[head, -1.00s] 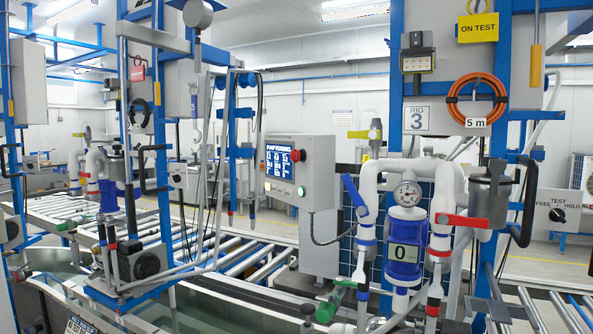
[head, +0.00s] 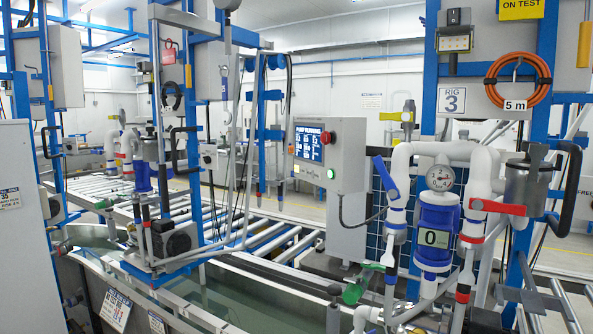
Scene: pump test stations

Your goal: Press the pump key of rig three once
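Left of the pipes is a grey control box (head: 347,158). Its blue screen (head: 308,143) has a heading that seems to read "PUMP RUNNING". A red round knob (head: 326,138) sits at the box's upper right, with a small green lit button (head: 331,174) below it. Neither of my grippers is in view.
Another blue-framed rig (head: 175,240) stands at the left, over a water tank (head: 235,305). A roller conveyor (head: 270,238) runs behind. A blue valve handle (head: 385,178) and a red one (head: 497,207) are on the pipes. A pale panel (head: 22,230) fills the left edge.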

